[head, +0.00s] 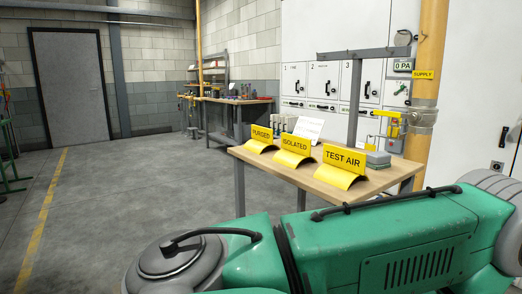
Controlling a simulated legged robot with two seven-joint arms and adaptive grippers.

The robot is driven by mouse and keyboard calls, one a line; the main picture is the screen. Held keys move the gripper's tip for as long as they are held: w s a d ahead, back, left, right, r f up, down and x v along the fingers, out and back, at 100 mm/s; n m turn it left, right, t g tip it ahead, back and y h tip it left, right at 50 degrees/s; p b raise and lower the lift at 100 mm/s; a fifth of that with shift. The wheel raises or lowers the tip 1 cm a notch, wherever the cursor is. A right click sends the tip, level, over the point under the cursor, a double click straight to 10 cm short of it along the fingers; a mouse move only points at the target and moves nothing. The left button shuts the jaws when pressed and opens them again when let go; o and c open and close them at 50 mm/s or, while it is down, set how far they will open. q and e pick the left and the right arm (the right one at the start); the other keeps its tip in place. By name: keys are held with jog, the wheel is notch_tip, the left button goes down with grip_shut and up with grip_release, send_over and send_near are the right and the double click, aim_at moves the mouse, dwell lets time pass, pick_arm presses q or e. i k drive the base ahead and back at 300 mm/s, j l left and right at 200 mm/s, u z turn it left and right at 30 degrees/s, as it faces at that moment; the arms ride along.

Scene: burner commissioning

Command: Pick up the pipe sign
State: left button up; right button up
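Three yellow pipe signs with curved saddle bases stand in a row on a wooden-topped table (239,152). From left to right they are the PURGED sign (262,134), the ISOLATED sign (295,145) and the TEST AIR sign (344,159). TEST AIR is nearest, close to the table's front edge. Their black lettering faces me. A yellow vertical pipe (430,60) rises behind the table's right end and carries a small SUPPLY label (424,75). Neither gripper is in view, and nothing is seen touching the signs.
A grey-green device (377,160), a white card (308,129) and small grey parts share the table. White numbered cabinets (335,83) stand behind it. A workbench (235,100) is at the back. Open floor (130,190) lies left. The lower right is blocked close to the camera.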

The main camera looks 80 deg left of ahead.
aim_at(296, 148)
jog(key=u, duration=2.1)
